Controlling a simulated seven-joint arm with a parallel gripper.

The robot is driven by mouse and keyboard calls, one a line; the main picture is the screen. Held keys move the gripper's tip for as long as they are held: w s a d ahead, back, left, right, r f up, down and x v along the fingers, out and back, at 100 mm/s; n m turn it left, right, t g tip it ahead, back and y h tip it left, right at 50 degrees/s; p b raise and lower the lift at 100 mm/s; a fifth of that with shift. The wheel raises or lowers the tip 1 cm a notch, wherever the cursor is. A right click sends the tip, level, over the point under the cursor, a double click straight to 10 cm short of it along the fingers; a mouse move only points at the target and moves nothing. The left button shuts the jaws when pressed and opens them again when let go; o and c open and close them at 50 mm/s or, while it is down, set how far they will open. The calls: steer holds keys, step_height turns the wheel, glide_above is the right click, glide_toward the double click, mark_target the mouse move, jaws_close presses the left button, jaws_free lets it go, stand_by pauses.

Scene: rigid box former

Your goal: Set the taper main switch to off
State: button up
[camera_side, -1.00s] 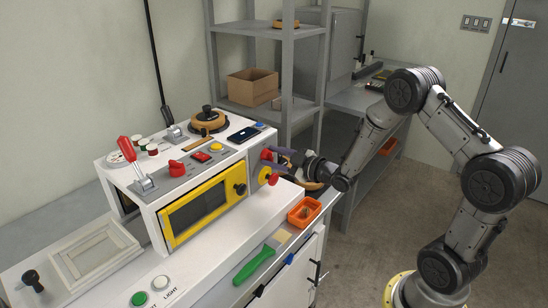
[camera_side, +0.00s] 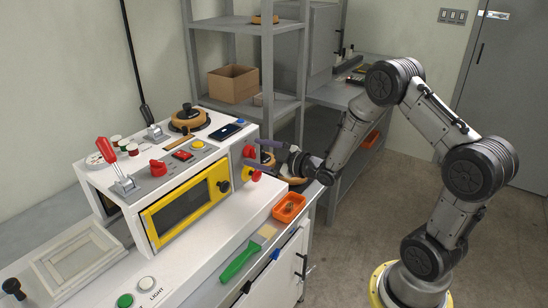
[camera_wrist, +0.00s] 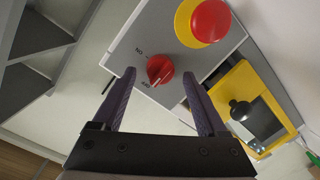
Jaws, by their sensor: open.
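The taper main switch is a red round knob (camera_wrist: 160,70) on the grey end panel of the machine, with ON and OFF labels on its left in the wrist view. Its raised grip lies diagonally; a light mark at the lower-left end appears near OFF, but this is small. My gripper (camera_wrist: 158,75) is open, its two purple fingers on either side of the knob; contact cannot be told. In the side view my gripper (camera_side: 254,152) reaches the machine's right end, partly hiding the switch (camera_side: 249,152).
A red emergency button (camera_wrist: 210,20) on a yellow base sits close to the switch. A yellow-framed window (camera_side: 187,210) with a black knob (camera_side: 223,187) is on the adjoining face. An orange bin (camera_side: 289,207) and a green-handled brush (camera_side: 240,262) lie on the bench below.

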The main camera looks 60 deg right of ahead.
steer(key=s+r, duration=0.1)
steer(key=s, duration=1.2)
steer(key=shift+r, duration=0.3)
steer(key=w+a+r, duration=0.1)
steer(key=a+r, duration=0.4)
steer(key=r, duration=0.4)
steer(key=a+r, duration=0.4)
steer(key=r, duration=0.6)
steer(key=s+a+f+m+g, duration=0.1)
steer(key=s+f+m+g, duration=0.2)
steer(key=s, duration=0.7)
steer(key=s+a+f+m+g, duration=0.1)
steer(key=s+f+m+g, duration=0.3)
steer(key=s+f+g, duration=0.3)
steer(key=s+g, duration=0.1)
steer(key=s, duration=0.1)
steer(key=shift+s+a, duration=0.4)
